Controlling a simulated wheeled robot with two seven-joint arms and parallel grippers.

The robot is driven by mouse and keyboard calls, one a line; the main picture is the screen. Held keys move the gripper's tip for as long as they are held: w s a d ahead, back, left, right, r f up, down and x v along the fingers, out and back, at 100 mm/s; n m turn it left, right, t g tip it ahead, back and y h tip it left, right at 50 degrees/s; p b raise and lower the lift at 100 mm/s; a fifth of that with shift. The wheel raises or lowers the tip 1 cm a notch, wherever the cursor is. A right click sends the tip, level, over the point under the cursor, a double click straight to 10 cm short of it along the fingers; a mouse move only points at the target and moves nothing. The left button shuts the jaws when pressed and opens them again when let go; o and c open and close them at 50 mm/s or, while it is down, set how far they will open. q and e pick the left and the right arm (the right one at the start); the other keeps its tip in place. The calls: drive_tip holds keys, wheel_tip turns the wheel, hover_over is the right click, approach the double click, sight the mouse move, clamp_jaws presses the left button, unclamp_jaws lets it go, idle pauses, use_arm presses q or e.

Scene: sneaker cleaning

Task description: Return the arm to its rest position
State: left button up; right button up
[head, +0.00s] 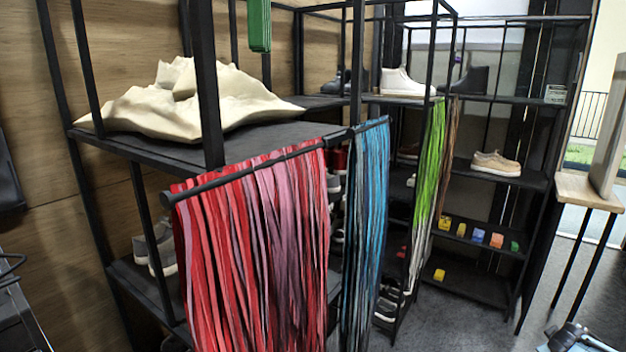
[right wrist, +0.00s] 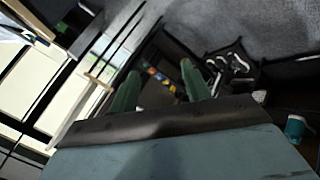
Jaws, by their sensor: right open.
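My right gripper (right wrist: 158,82) shows in the right wrist view as two green fingers, spread apart. Nothing is between them, and they are in the air over a dark shelf seen tilted beyond. In the head view a small grey-and-black part at the bottom right corner seems to be of my right arm; its gripper is not seen there. I do not see my left gripper in either view. White high-top shoes (head: 407,83) and a tan sneaker (head: 496,164) stand on the shelves.
A black metal rack (head: 190,150) fills the left and middle, with red laces (head: 262,245), blue laces (head: 364,230) and green laces (head: 429,165) hanging from it. Small coloured blocks (head: 478,236) sit on a lower shelf. A wooden-topped table (head: 580,190) stands at the right. Grey floor is open between.

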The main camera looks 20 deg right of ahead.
drive_tip(key=s+d+f+n+g, duration=0.1)
drive_tip(key=s+d+f+n, duration=0.15)
drive_tip(key=s, duration=0.65)
drive_tip(key=s+d+f+n, duration=0.2)
drive_tip(key=s+f, duration=0.1)
drive_tip(key=s, duration=0.6)
drive_tip(key=s+d+f+n+g, duration=0.1)
drive_tip(key=s+d+f+n, duration=0.15)
drive_tip(key=s, duration=0.65)
drive_tip(key=s+a+f+m+g+y, duration=0.1)
drive_tip(key=s+a+f+y, duration=0.15)
drive_tip(key=a+f, duration=0.95)
drive_tip(key=s+a+f+m+y, duration=0.1)
drive_tip(key=s+a+f, duration=0.45)
drive_tip(key=a, duration=1.05)
drive_tip(key=a+f+m+y, duration=0.15)
drive_tip(key=a+f, duration=0.25)
drive_tip(key=a, duration=1)
drive_tip(key=a+f+y, duration=0.3)
drive_tip(key=a+f, duration=0.1)
drive_tip(key=a, duration=1.1)
wheel_tip(320, 180, down, 9)
drive_tip(key=a+b, duration=0.1)
drive_tip(key=b, duration=0.7)
drive_tip(key=shift+a+g+b, duration=0.2)
drive_tip(key=shift+g+b, duration=0.1)
drive_tip(key=shift+b, duration=0.1)
drive_tip(key=shift+c, duration=0.2)
